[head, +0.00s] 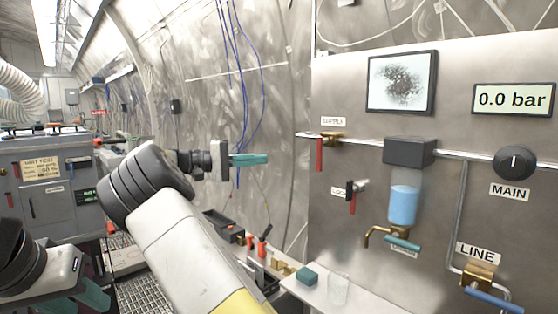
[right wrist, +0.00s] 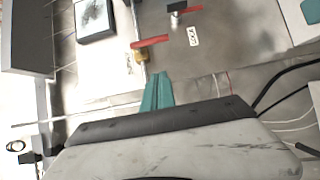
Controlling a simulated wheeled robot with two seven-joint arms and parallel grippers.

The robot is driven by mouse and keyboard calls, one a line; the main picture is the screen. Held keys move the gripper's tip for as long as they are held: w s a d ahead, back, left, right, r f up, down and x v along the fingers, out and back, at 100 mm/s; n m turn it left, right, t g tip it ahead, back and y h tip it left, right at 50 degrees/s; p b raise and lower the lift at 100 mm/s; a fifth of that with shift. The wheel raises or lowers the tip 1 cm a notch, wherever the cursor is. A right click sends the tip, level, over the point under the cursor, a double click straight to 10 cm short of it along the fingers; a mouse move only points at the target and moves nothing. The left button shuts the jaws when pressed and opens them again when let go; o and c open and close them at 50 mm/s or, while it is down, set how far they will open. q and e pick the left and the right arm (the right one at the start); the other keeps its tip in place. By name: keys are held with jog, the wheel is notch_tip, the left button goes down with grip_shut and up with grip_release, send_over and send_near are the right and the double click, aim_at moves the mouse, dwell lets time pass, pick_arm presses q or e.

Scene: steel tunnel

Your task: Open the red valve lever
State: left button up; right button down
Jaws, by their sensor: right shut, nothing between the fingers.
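The red lever under the SUPPLY label (head: 319,155) hangs straight down from a brass valve (head: 332,138) on the horizontal pipe. A second, smaller red lever (head: 352,204) hangs below it, beside another label. In the right wrist view the supply lever (right wrist: 150,41) lies just beyond my fingertips, with the second red lever (right wrist: 183,13) further off. My right gripper (head: 262,158) has teal fingers, shut and empty, pointing at the panel left of the supply lever and apart from it. My left gripper (head: 85,299) is low at the left, far from the levers; its fingers are partly cut off.
Blue cables hang behind my right gripper.

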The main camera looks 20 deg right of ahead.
jog(key=shift+d, duration=0.1)
jog(key=s+d, duration=0.5)
jog(key=d, duration=0.7)
jog(key=shift+s, duration=0.2)
jog(key=shift+f, duration=0.1)
jog(key=shift+s+f+n+h, duration=0.1)
jog(key=shift+s+n+h, duration=0.1)
jog(key=shift+n+h, duration=0.15)
